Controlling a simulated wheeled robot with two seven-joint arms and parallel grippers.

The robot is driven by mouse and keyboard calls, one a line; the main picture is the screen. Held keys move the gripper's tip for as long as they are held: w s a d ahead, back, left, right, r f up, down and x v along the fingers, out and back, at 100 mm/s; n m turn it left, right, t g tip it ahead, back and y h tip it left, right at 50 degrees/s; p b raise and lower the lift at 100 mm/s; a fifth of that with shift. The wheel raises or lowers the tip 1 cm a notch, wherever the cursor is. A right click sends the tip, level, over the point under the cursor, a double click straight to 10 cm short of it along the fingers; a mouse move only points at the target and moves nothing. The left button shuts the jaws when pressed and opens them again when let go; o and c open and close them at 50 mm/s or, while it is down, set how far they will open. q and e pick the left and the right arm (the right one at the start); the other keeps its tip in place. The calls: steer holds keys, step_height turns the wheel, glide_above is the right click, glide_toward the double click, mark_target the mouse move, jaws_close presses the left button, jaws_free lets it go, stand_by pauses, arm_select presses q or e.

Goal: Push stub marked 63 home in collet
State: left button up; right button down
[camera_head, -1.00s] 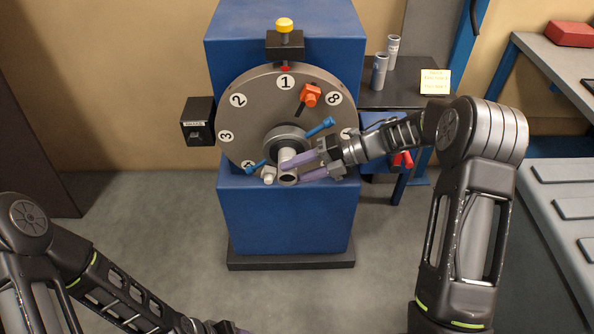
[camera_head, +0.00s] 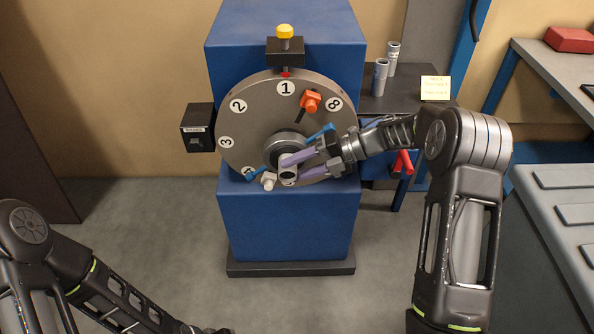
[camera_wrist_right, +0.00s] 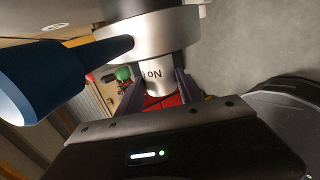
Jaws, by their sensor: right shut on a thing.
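In the right wrist view the stub (camera_wrist_right: 157,85) sits between the fingers, with "No" and part of a digit showing; the full number is hidden.
A blue bar handle (camera_head: 321,132) crosses close to the right gripper and looms large in the wrist view (camera_wrist_right: 60,75). The numbered wheel (camera_head: 255,92) carries an orange clamp (camera_head: 310,102). Two grey cylinders (camera_head: 380,76) stand on a side table. Floor at left is clear.

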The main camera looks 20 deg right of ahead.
steer(key=shift+w, duration=0.25)
steer(key=c, duration=0.7)
jaws_free()
steer(key=shift+s, duration=0.1)
steer(key=b+v, duration=0.1)
steer(key=v, duration=0.6)
steer(key=shift+d+r, duration=0.2)
steer(key=shift+d, duration=0.15)
steer(key=shift+s, duration=0.1)
